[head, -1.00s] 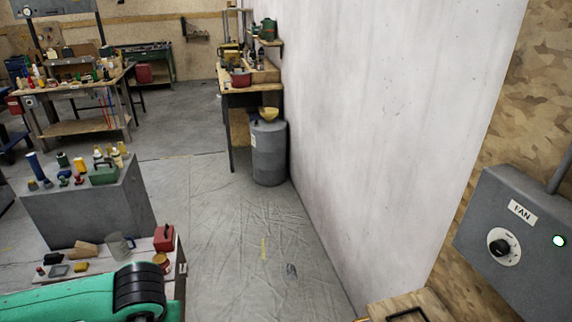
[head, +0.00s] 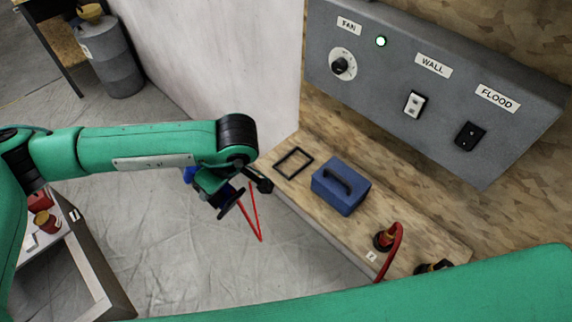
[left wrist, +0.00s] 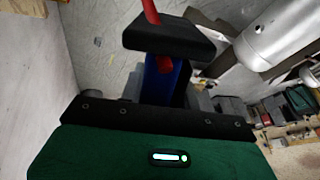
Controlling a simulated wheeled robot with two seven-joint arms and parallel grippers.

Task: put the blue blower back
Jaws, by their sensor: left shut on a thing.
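My left gripper (head: 232,198) hangs over the sheeted floor, left of the wooden shelf, and is shut on a blue thing, seemingly the blue blower (head: 190,174). Its blue body (left wrist: 160,80) also shows in the left wrist view, behind a black finger. Thin red parts (head: 250,215) stick out beyond the gripper in a V; the arm and fingers hide much of the thing. A black square outline (head: 293,163) lies empty on the shelf. My right gripper is out of view.
The wooden shelf (head: 290,135) also holds a blue case with a handle (head: 341,185) and a red-cabled plug (head: 384,240). A grey switch panel (head: 440,60) hangs above it. A white wall (head: 220,60) stands behind my left arm. A grey drum (head: 112,60) is far left.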

